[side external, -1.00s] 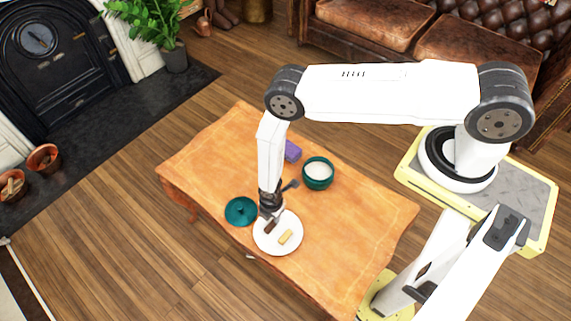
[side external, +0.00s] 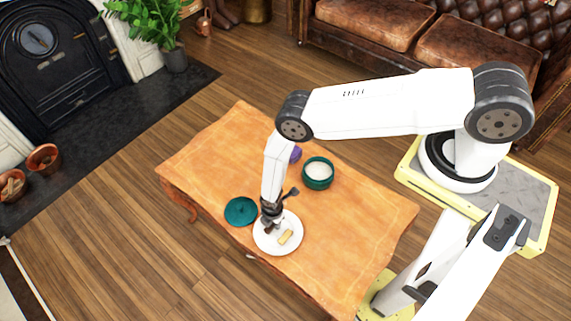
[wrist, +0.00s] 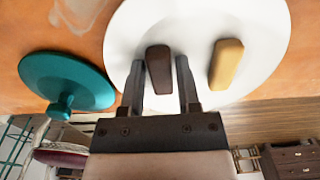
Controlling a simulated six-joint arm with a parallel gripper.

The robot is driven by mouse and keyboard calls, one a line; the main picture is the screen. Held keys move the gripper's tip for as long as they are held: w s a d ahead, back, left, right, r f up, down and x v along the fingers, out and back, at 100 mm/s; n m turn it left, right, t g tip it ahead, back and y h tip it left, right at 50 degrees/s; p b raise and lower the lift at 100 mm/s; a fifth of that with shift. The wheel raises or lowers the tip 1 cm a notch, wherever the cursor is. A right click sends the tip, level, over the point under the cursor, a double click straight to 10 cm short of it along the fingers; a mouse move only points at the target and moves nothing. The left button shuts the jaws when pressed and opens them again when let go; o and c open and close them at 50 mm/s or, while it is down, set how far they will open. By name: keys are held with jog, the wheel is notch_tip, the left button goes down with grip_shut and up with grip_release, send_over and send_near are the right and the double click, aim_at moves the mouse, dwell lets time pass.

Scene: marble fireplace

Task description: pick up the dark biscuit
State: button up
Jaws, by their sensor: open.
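The dark biscuit (wrist: 159,69) lies on the white plate (wrist: 265,45), which stands on the wooden table. In the wrist view the biscuit is between the two open fingers of my gripper (wrist: 160,78), with a gap on both sides. In the side view my gripper (side external: 270,222) is low over the left part of the plate (side external: 268,246) and hides most of the dark biscuit. A pale biscuit (wrist: 226,64) lies on the plate to the right of the dark one. It also shows in the side view (side external: 285,237).
A teal lid (side external: 241,211) with a knob lies on the table just left of the plate. A teal pot (side external: 318,174) with white contents stands farther back. A purple item (side external: 296,154) is partly hidden behind my arm. The table's right side is clear.

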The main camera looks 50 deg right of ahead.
grip_shut()
jog(key=shift+r, duration=0.15)
dwell(0.4)
jog(key=shift+r, duration=1.35)
jog(key=shift+s+d+r, duration=0.1)
jog(key=shift+s+r, duration=0.1)
jog(key=shift+r, duration=0.1)
jog(key=s+d+r, duration=0.3)
jog(key=s+r, duration=0.6)
jog(key=s, duration=0.4)
jog(key=shift+d+r, duration=0.2)
jog(key=shift+d, duration=0.05)
